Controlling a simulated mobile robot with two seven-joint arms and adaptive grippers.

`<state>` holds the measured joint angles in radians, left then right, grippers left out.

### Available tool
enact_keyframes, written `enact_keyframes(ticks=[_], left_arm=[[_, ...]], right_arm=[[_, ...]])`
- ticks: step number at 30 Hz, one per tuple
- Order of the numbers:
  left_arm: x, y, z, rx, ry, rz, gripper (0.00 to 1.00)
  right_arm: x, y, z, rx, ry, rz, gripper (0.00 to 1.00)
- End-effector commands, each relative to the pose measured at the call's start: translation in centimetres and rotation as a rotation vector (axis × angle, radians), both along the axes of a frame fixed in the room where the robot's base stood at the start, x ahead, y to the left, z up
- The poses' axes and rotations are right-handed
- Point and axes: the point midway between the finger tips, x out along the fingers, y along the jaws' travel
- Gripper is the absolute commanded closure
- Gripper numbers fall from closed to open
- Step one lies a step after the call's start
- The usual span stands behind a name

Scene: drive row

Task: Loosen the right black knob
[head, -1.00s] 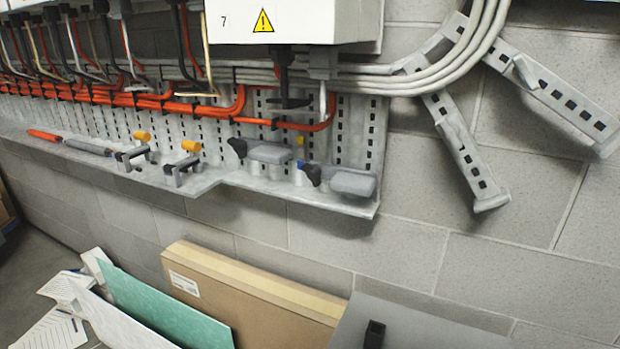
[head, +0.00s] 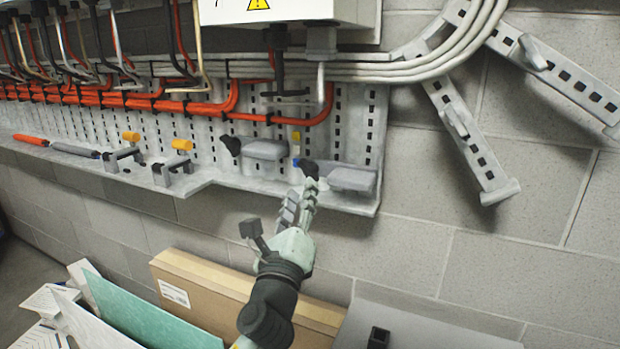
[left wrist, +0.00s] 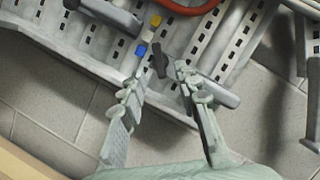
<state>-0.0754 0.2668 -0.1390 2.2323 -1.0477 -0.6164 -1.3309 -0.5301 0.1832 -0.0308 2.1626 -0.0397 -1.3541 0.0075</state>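The right black knob (head: 309,168) sits at the front of a grey box-shaped unit (head: 352,179) on the perforated ledge. It also shows in the left wrist view (left wrist: 158,61). My left gripper (head: 303,193) reaches up to the knob from below. In the left wrist view its two fingers (left wrist: 162,76) are apart, with the knob in line with the gap, just beyond or between the tips. I cannot tell whether they touch it. A blue piece (left wrist: 140,50) is close to the left fingertip. The left black knob (head: 231,145) is beside another grey unit (head: 266,149). My right gripper is not in view.
Orange cables (head: 215,107) and grey conduits (head: 420,72) run above the ledge. Clamps with orange knobs (head: 182,145) stand farther left. A cardboard box (head: 215,290) and a green panel (head: 150,320) lean below.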

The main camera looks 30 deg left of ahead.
Motion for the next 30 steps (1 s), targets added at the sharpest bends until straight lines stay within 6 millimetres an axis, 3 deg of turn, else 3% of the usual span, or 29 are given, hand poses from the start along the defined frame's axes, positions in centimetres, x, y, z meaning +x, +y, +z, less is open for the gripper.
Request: enact_keyframes(ticks=[10, 22, 30], left_arm=[[4.8, 1.7, 1.6, -0.003, 0.001, 0.002, 0.68], [5.8, 2.0, 1.7, -0.005, 0.003, 0.000, 0.68], [5.8, 2.0, 1.7, -0.005, 0.003, 0.000, 1.00]], right_arm=[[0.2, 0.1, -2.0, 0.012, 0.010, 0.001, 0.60], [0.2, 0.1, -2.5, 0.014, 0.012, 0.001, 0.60], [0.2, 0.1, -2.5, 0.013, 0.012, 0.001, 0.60]])
